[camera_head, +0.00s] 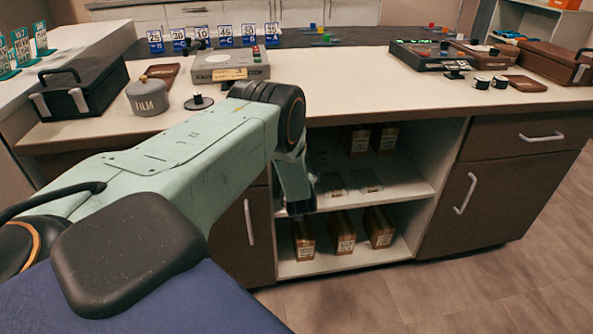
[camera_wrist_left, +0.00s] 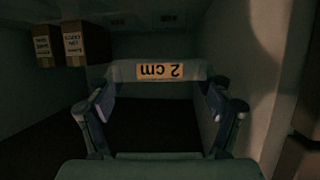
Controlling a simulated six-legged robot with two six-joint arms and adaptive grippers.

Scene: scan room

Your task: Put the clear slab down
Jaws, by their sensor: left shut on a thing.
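A clear slab (camera_wrist_left: 157,71) with an orange label reading "2 cm", upside down in the left wrist view, spans between my left gripper's fingers. My left gripper (camera_wrist_left: 158,100) is shut on it, with one finger at each end. In the head view my left gripper (camera_head: 298,197) is at the left part of the open cabinet, by the middle shelf (camera_head: 402,191). I cannot make out the held slab there, nor whether it touches the shelf. My right gripper is in neither view.
Two flat clear pieces (camera_head: 368,181) lie on the middle shelf, right of my gripper. Brown boxes (camera_head: 342,232) stand on the bottom shelf and others (camera_head: 359,141) further up. A side wall (camera_wrist_left: 235,60) is close to the right in the wrist view. The countertop (camera_head: 340,85) is above.

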